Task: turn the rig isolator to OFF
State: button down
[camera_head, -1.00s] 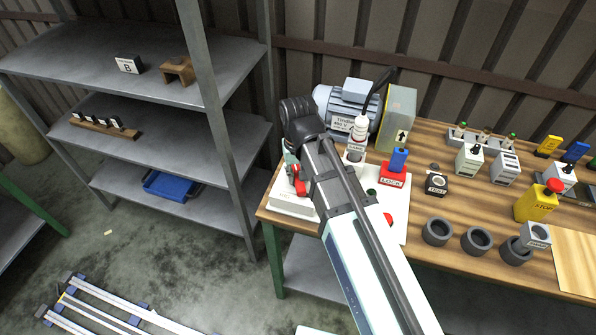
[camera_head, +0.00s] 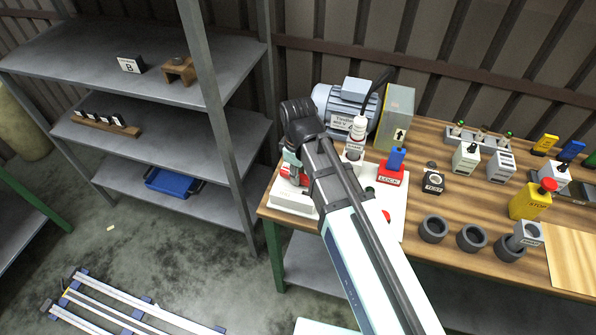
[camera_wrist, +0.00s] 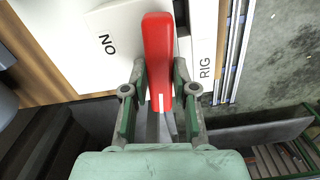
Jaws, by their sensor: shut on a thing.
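The rig isolator is a white box (camera_head: 290,198) at the left front corner of the wooden bench, with a red handle (camera_head: 285,172). My gripper (camera_head: 292,163) reaches down over it and hides part of the handle in the head view. In the wrist view, the red handle (camera_wrist: 158,45) runs lengthwise between the two green fingers of my gripper (camera_wrist: 159,80), which are shut on it. The isolator's white face (camera_wrist: 80,45) shows the word ON, upside down, left of the handle. A RIG label (camera_wrist: 204,65) is on the right.
Grey rings (camera_head: 433,229) lie further right. A metal shelf (camera_head: 160,150) stands left, across a floor gap.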

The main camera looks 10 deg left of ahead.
jog(key=shift+n, duration=0.8)
jog(key=c, duration=0.9)
grip_release()
jog(key=shift+r, duration=0.1)
notch_tip(320, 180, up, 12)
jog(key=shift+f, duration=0.1)
